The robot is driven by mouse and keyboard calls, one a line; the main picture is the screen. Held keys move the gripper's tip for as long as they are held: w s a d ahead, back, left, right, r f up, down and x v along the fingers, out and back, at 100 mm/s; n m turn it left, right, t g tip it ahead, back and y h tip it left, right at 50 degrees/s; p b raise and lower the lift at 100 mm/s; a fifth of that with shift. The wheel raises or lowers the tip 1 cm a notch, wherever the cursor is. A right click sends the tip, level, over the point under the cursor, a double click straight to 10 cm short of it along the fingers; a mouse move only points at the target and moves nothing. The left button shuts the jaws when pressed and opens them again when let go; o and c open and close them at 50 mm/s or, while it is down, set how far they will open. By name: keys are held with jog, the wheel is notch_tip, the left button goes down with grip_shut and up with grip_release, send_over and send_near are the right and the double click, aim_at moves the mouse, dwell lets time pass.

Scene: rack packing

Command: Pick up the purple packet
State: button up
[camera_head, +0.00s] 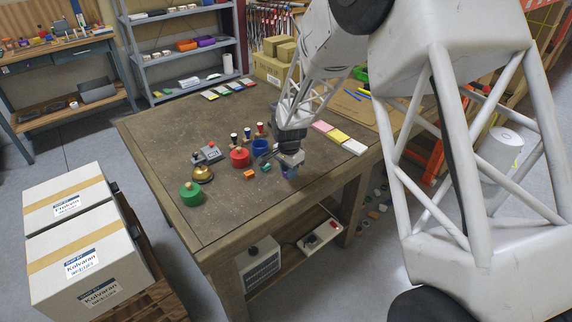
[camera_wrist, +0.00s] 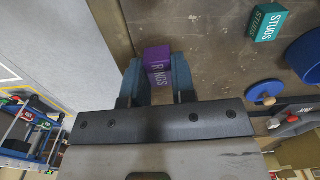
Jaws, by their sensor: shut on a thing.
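The purple packet (camera_wrist: 157,60), a small box with "RINGS" in white on it, is between the two blue-grey fingers of my gripper (camera_wrist: 157,78) in the wrist view. The fingers are shut on its sides and its far end sticks out past them. In the head view my gripper (camera_head: 287,165) is at the near edge of the brown table (camera_head: 165,160), with a bit of the purple packet (camera_head: 290,173) showing under it. I cannot tell whether the packet touches the table.
A teal packet marked "STUDS" (camera_wrist: 269,22) and an orange packet (camera_head: 249,175) lie left of my gripper in the head view. A blue round container (camera_head: 262,147), red one (camera_head: 239,158), green one (camera_head: 191,195) and a brass bell (camera_head: 203,174) stand nearby. The table's left part is clear.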

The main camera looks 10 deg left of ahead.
jog(key=shift+s+d, duration=0.3)
jog(key=shift+s, duration=0.55)
jog(key=shift+w+r, duration=0.1)
